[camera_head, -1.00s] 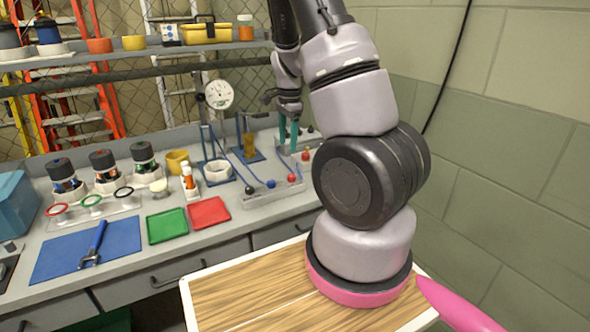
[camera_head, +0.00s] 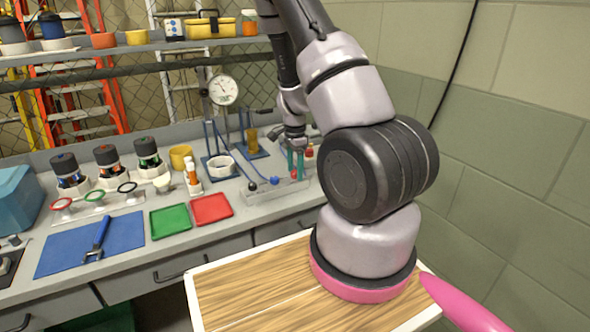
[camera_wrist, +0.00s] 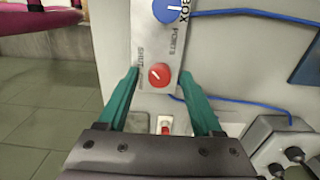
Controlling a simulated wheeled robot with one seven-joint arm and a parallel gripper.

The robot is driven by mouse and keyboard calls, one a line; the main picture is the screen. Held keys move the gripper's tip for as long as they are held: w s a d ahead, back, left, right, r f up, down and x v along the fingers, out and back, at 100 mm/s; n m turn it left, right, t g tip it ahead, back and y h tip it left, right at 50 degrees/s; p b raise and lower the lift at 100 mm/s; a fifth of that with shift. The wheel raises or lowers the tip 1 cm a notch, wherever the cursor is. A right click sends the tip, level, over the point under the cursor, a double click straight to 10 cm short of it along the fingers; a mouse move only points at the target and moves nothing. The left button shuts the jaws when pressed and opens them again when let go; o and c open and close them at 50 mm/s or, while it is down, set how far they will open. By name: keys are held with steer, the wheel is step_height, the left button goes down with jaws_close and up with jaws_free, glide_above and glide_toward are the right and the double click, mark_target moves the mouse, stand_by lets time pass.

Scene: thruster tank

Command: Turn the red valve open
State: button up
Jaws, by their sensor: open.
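The red valve (camera_wrist: 160,75) is a round red knob with a pale pointer mark, on a light panel strip with the word "SHUT" beside it. In the head view the red valve (camera_head: 294,174) shows small, just under my fingertips. My gripper (camera_head: 295,153) points down at it from above. In the wrist view my gripper's (camera_wrist: 159,72) two green fingers are apart, one on each side of the knob, with visible gaps. Whether the tips are level with the knob or above it is hard to tell.
A blue knob (camera_wrist: 171,10) sits beside the red valve on the same strip. Another red-topped part (camera_wrist: 165,125) stands close by, between the finger bases. A blue tube (camera_wrist: 240,112) runs nearby. A gauge (camera_head: 223,91) stands to the left.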

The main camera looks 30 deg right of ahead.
jaws_close()
steer(key=shift+n, duration=0.4)
steer(key=n, duration=0.3)
steer(key=shift+n, duration=0.3)
steer(key=n, duration=0.4)
steer(key=shift+n, duration=0.3)
steer(key=n, duration=0.4)
steer(key=shift+n, duration=2.5)
